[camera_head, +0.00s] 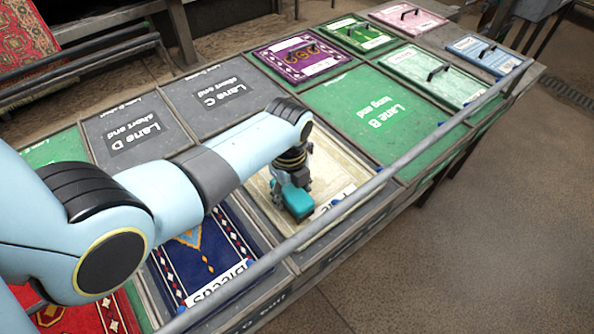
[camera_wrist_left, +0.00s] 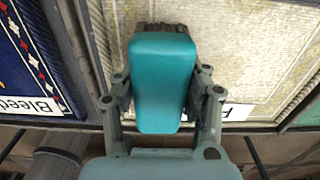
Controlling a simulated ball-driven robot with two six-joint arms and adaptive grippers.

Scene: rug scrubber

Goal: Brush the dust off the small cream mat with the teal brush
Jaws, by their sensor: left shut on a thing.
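The small cream mat (camera_head: 327,164) lies in a framed bay near the middle of the table in the head view. It also fills the upper right of the left wrist view (camera_wrist_left: 258,50). My left gripper (camera_head: 291,187) is over the mat, shut on the teal brush (camera_head: 297,203). In the left wrist view the teal brush (camera_wrist_left: 162,80) sits between the two fingers, with its dark bristles at the far end over the mat. I cannot tell whether the bristles touch the mat. A label at the mat's near edge is partly covered. My right gripper is not in view.
A blue patterned rug (camera_head: 203,258) lies in the bay to the left. A metal rail (camera_head: 345,205) runs along the table's front edge. The green Lane B panel (camera_head: 385,112) and grey Lane C panel (camera_head: 222,98) are empty. Several small handled mats lie at the far end.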

